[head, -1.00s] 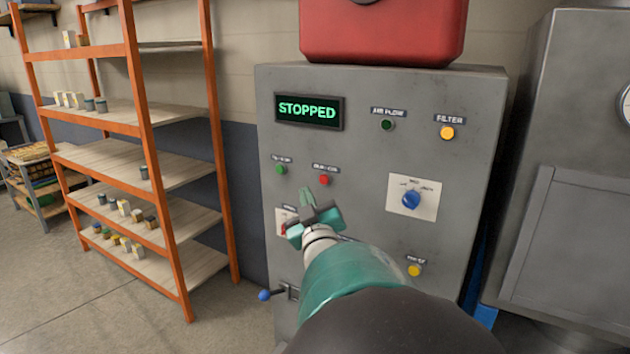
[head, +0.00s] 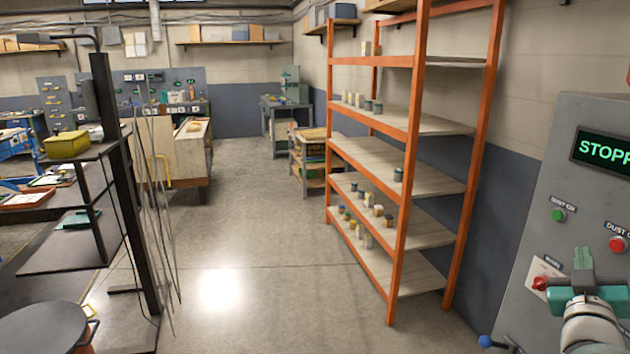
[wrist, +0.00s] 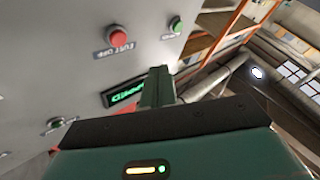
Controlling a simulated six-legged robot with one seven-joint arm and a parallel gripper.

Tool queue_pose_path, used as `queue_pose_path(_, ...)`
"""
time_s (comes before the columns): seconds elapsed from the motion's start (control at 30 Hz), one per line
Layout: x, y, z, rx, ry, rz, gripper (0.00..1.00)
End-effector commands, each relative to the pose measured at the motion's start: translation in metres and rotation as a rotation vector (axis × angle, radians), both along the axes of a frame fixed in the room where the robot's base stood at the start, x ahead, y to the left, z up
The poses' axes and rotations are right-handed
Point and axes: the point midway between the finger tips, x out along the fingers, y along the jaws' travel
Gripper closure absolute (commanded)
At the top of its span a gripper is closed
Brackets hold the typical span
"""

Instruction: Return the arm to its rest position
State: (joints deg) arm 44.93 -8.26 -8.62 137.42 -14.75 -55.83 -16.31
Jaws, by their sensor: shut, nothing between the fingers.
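My gripper (head: 583,272) is at the lower right of the head view, in front of the grey control cabinet (head: 540,235). Its fingers are together with nothing between them. In the wrist view my gripper (wrist: 158,85) points past the cabinet face. The cabinet's green display (head: 602,151) reads "STOPP", cut off by the picture edge. A green button (head: 558,215) and a red button (head: 618,244) sit above my gripper. A red switch (head: 541,283) is just left of the fingers; I cannot tell whether they touch it.
An orange shelf rack (head: 402,180) with small pots and blocks stands left of the cabinet. A blue-knobbed lever (head: 486,341) sticks out low on the cabinet. A dark stand (head: 120,190) and round stool (head: 42,328) are at left. Open floor (head: 250,250) lies between.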

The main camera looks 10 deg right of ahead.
Motion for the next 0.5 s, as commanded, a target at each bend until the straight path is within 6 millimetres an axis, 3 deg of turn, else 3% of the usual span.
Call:
queue_pose_path(0.17, 0.033, 0.045, -0.011, 0.152, 0.085, 0.079, 1.00)
queue_pose_path(0.33, 0.058, 0.116, -0.035, 0.364, 0.236, 0.177, 1.00)
queue_pose_path(0.5, 0.058, 0.196, -0.061, 0.558, 0.421, 0.266, 1.00)
